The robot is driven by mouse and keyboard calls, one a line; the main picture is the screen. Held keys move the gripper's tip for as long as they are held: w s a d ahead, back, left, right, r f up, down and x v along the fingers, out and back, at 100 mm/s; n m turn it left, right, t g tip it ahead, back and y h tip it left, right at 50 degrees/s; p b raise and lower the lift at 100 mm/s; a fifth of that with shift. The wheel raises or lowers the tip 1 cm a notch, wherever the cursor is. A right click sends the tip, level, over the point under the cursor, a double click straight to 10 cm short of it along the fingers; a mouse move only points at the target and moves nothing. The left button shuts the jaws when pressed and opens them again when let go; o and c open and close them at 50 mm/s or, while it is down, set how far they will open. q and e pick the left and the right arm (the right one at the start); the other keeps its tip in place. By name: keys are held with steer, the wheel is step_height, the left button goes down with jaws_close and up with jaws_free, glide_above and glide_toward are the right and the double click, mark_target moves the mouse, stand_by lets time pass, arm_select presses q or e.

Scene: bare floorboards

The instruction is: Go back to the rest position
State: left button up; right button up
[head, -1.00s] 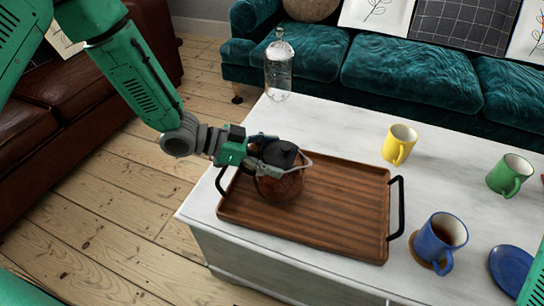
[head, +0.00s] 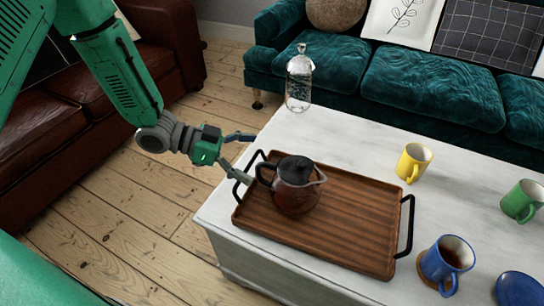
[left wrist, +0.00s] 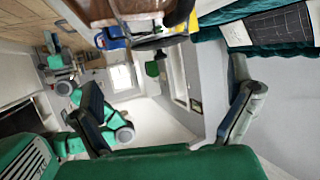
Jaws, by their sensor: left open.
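My left gripper (head: 243,156) is open and empty in the head view, just left of a teapot. The teapot (head: 295,195), brown-red with a black lid and handle, stands upright on the left part of the wooden tray (head: 345,235). The gripper's lower finger is close to the teapot's handle; I cannot tell whether they touch. In the left wrist view the two fingers (left wrist: 165,115) are spread wide with nothing between them. My right gripper is not in view.
The tray is on a white table (head: 350,143). A glass bottle (head: 298,80), yellow mug (head: 413,163), green mug (head: 522,202), blue mug with dark liquid (head: 445,262) and blue plate (head: 518,290) are on the table. A teal sofa (head: 430,85) stands behind; a brown armchair (head: 165,50) stands left.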

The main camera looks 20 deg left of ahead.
arm_select(q)
steer(key=shift+v, duration=1.25)
steer(key=shift+w+d+f, duration=0.1)
